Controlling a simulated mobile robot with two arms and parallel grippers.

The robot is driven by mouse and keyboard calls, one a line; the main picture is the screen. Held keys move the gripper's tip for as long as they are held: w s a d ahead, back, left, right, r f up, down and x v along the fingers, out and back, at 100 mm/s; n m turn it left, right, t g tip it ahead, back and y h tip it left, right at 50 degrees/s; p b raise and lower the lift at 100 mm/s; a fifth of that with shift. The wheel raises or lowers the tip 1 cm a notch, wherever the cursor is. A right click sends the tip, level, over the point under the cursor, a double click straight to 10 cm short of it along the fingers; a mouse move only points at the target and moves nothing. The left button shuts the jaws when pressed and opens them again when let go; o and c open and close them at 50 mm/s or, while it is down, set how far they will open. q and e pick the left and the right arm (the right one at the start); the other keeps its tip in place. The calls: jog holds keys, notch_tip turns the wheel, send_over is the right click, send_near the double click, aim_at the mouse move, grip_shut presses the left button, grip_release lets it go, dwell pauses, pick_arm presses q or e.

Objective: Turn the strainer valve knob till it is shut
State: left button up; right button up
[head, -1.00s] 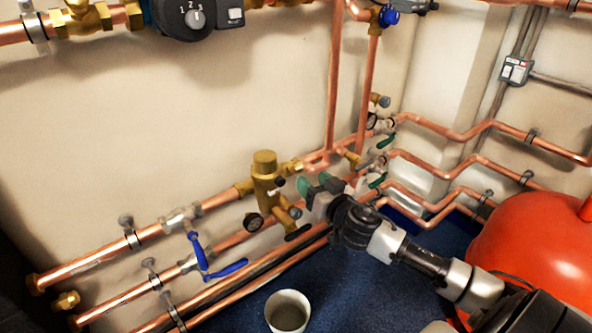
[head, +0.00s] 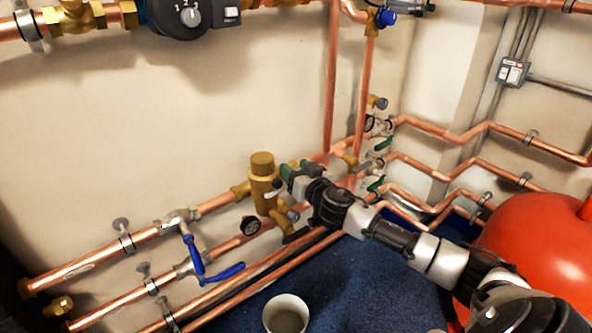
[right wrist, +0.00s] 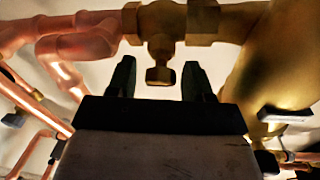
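The brass strainer body (head: 262,178) stands on the copper pipework at the middle of the head view. It also shows at the right edge of the right wrist view (right wrist: 270,70). In the right wrist view, a small brass valve knob (right wrist: 160,76) hangs below a brass fitting on the pipe. My right gripper (right wrist: 160,82) is open, with a dark finger on each side of the knob and visible gaps between. In the head view my right gripper (head: 293,170) is just right of the strainer body and hides the knob. My left gripper is not in view.
Blue lever handles (head: 218,273) are on the pipes at lower left. A pale bucket (head: 286,314) stands on the blue floor. A red tank (head: 530,245) is at the right. Green-handled valves (head: 375,183) are behind my arm.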

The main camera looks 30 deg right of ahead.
jog(key=c, duration=0.7)
jog(key=shift+c, duration=0.2)
